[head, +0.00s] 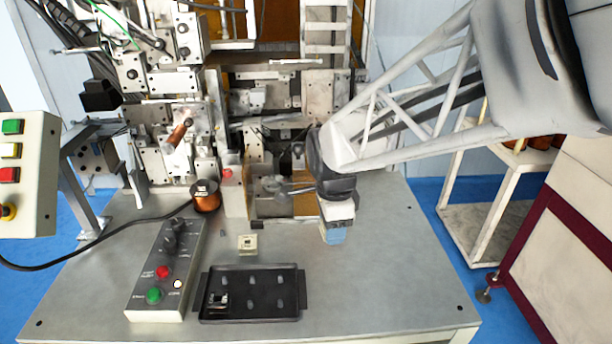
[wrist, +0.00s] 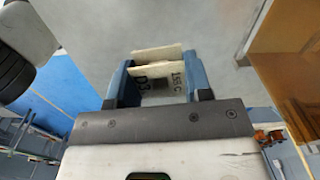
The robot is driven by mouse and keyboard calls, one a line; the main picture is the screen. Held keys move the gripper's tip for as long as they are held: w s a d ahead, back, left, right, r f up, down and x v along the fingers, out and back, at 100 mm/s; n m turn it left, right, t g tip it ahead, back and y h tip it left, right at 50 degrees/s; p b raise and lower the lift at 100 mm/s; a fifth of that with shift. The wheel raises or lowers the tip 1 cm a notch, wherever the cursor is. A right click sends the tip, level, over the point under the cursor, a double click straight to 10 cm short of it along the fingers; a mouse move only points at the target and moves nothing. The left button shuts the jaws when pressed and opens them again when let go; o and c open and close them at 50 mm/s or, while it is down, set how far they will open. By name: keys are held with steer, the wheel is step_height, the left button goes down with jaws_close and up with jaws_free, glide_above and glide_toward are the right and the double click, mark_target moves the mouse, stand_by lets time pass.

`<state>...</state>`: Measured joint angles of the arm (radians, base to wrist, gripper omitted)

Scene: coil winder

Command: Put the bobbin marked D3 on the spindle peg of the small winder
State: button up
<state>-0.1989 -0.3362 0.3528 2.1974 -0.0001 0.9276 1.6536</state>
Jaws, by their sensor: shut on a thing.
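The bobbin marked D3 (wrist: 158,72) is cream, with flat flanges and dark lettering, in the wrist view. My gripper (wrist: 160,85) is shut on it, one blue finger on each side. In the head view my gripper (head: 333,236) points down over the right middle of the table, with its blue fingertips low; the bobbin cannot be made out there. How far it is above the table is unclear. I cannot pick out the spindle peg of the small winder with certainty.
A cream square piece (head: 247,242) lies left of my gripper. A black tray (head: 250,312) holding a small part is at the front, beside a button box (head: 160,285). A copper-wound spool (head: 205,197) stands farther back, before the large machine (head: 170,80). The right of the table is clear.

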steer(key=w+d+r+n, duration=0.1)
steer(key=w+d+r, duration=0.3)
steer(key=w+d, duration=0.55)
steer(key=w+d+f+n, duration=0.1)
steer(key=w+d+n, duration=0.2)
steer(key=w+n, duration=0.85)
steer(key=w+d+f+n, duration=0.1)
steer(key=w+d+n, duration=0.3)
steer(key=w, duration=1.4)
steer(key=s+a+r+n, duration=0.3)
steer(key=s+a, duration=0.1)
steer(key=a, duration=0.5)
steer(key=s+a+r+n, duration=0.4)
steer(key=s+a, duration=0.1)
steer(key=a, duration=0.4)
steer(key=shift+s+a+f+n, duration=0.3)
steer(key=shift+s+a+n, duration=1.3)
steer(key=shift+a+n, duration=0.25)
steer(key=shift+s+a+f+n, duration=0.25)
steer(key=shift+s+a+n, duration=1.4)
steer(key=shift+a+n, duration=0.25)
steer(key=shift+s+a+f+n, duration=0.3)
steer(key=shift+s+a+n, duration=1.3)
steer(key=shift+a+n, duration=0.25)
steer(key=shift+f, duration=0.15)
